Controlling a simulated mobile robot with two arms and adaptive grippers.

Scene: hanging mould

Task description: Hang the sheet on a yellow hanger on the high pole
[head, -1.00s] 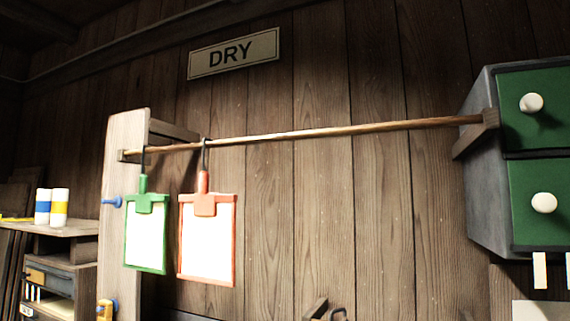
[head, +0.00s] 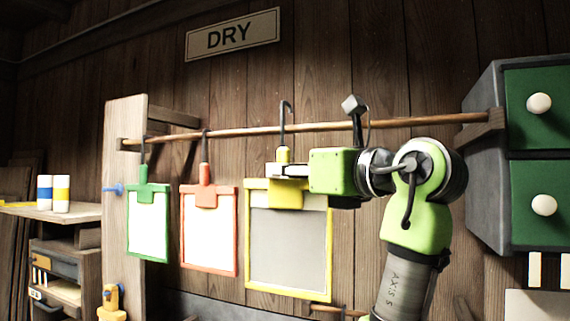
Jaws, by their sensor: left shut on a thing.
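The yellow hanger (head: 248,235) is a square frame with a clip on top and a dark hook. It holds a grey sheet (head: 288,245) with a pale strip along its top. My left gripper (head: 282,170) is shut on the yellow hanger just below its hook, and the frame hangs upright beneath. The hook rises in front of the wooden high pole (head: 400,124), its bend above the pole with a gap. I cannot tell whether it reaches around the pole. My right gripper is not in view.
A green hanger (head: 148,190) and a red hanger (head: 205,190) with white sheets hang at the pole's left. A lower rod (head: 335,310) shows partly. Grey cabinet with green drawers (head: 540,130) bounds the right, a wooden post (head: 122,200) the left. A DRY sign (head: 232,35) is above.

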